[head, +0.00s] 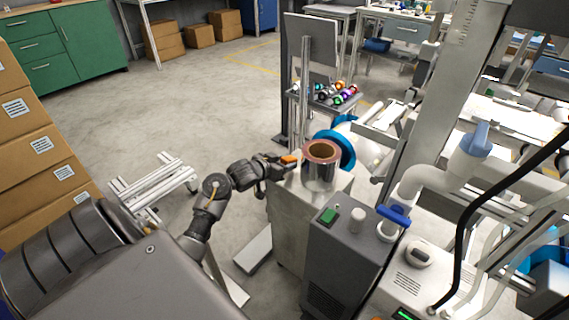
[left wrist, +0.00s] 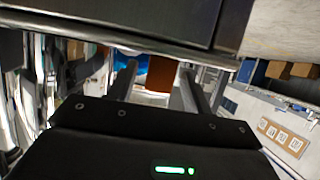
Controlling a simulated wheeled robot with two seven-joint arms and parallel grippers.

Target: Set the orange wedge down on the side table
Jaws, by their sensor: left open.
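The small orange wedge (head: 289,160) shows in the head view at the tips of my left gripper (head: 279,166), just left of the metallic film roll. It sits at the left part of the pale side table (head: 283,190). I cannot tell whether its underside touches the top. In the left wrist view an orange-brown patch (left wrist: 182,72) shows beyond the open fingers of my left gripper (left wrist: 158,85), near the right finger, and is probably the wedge. My left gripper is open. My right gripper is not in view.
The metallic film roll (head: 320,168) with a brown core stands upright close right of the wedge. A blue reel (head: 341,148) is behind it. A dark grey machine box (head: 340,245) stands in front. Floor (head: 215,100) lies open to the left and behind.

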